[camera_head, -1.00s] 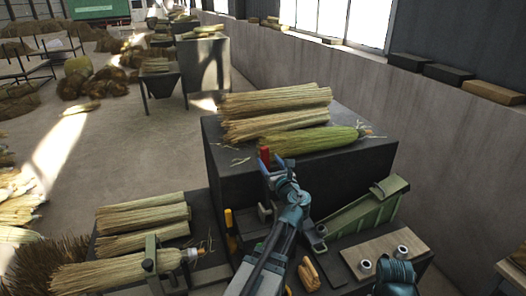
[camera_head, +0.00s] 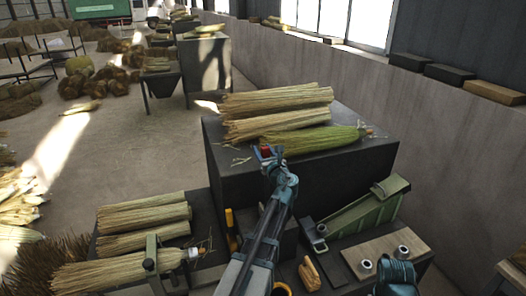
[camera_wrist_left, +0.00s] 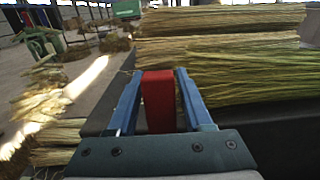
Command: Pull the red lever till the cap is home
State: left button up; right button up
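The red lever (camera_head: 265,150) stands upright in front of the dark raised block, and only its top shows in the head view. My left gripper (camera_head: 268,153) is at the lever. In the left wrist view the red handle (camera_wrist_left: 158,100) fills the space between the two blue fingers (camera_wrist_left: 158,78), which appear closed on it. The lever's lower part is hidden by the gripper. At lower left a straw broom (camera_head: 110,271) lies in a clamp, with a pale cap-like piece (camera_head: 193,254) at its right end. I cannot tell how it is seated.
Straw bundles and a greener bundle (camera_head: 315,140) lie on the raised block (camera_head: 300,180) beyond the lever. A green chute-like box (camera_head: 365,210) and a wooden board (camera_head: 383,255) are at the right. A yellow-handled tool (camera_head: 229,220) stands left of my arm.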

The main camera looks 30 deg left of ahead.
pick_arm(q)
grip_shut()
dwell(1.1)
